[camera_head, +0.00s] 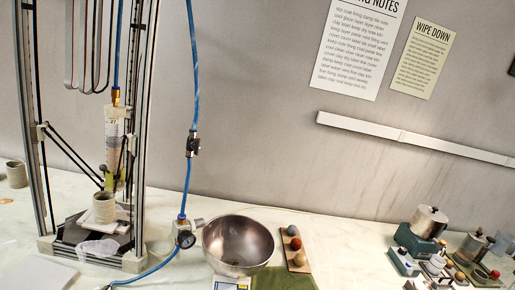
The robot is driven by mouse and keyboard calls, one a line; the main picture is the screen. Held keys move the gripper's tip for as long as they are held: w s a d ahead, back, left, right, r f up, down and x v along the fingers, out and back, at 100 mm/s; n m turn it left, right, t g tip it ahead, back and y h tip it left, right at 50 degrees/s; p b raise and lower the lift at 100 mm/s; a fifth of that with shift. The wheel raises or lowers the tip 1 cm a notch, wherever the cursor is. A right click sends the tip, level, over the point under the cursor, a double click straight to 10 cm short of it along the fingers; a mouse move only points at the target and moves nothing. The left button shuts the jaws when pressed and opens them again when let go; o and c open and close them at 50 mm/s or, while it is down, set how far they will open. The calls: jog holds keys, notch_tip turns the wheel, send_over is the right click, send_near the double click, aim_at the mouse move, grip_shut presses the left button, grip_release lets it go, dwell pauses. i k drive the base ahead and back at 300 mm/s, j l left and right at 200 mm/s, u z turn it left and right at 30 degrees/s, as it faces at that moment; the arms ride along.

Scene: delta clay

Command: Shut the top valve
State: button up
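A small dark valve (193,145) sits in line on the blue hose (195,80), which hangs in front of the grey wall just right of the tall printer frame. Its handle is too small to tell whether it is open or shut. Below it the hose runs down to a fitting with a round gauge (186,239) near the table. My gripper is not visible in this view.
The delta clay printer (140,120) stands at left with a clay cylinder (104,207) on its bed. A metal bowl (238,245), a wooden board with balls (295,250) and several metal pots and devices stand on the pale table (340,240).

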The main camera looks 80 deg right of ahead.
aim_at(196, 146)
jog(key=z, duration=1.45)
